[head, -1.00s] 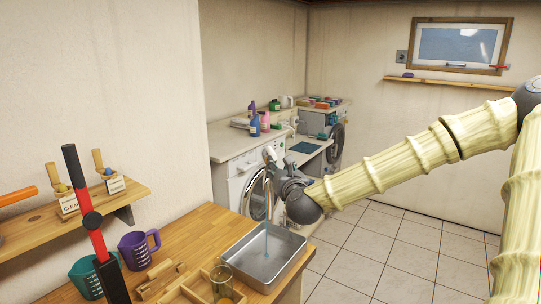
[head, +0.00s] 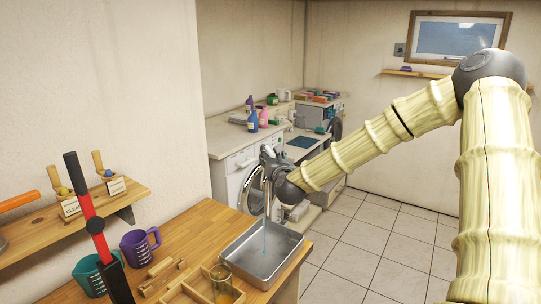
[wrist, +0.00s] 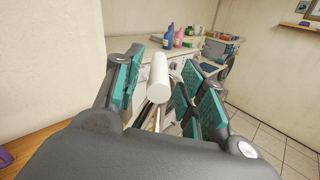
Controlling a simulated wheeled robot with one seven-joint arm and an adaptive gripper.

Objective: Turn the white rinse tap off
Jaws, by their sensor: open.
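The white rinse tap's handle (wrist: 158,80) shows in the wrist view as a white cylinder between my fingers. My gripper (wrist: 165,88) is open, with a teal-padded finger on each side of it; I cannot tell whether either pad touches it. In the head view my gripper (head: 268,158) is above the metal tray and covers most of the tap. A thin pipe (head: 267,200) hangs below it. A blue stream of water (head: 265,237) runs down into the metal tray (head: 290,272).
The tray stands on a wooden counter (head: 200,228) with a purple jug (head: 137,250), a teal jug (head: 88,275) and a glass (head: 221,284). A red and black post (head: 88,205) rises at left. Washing machines (head: 240,183) stand behind. The tiled floor (head: 370,235) at right is clear.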

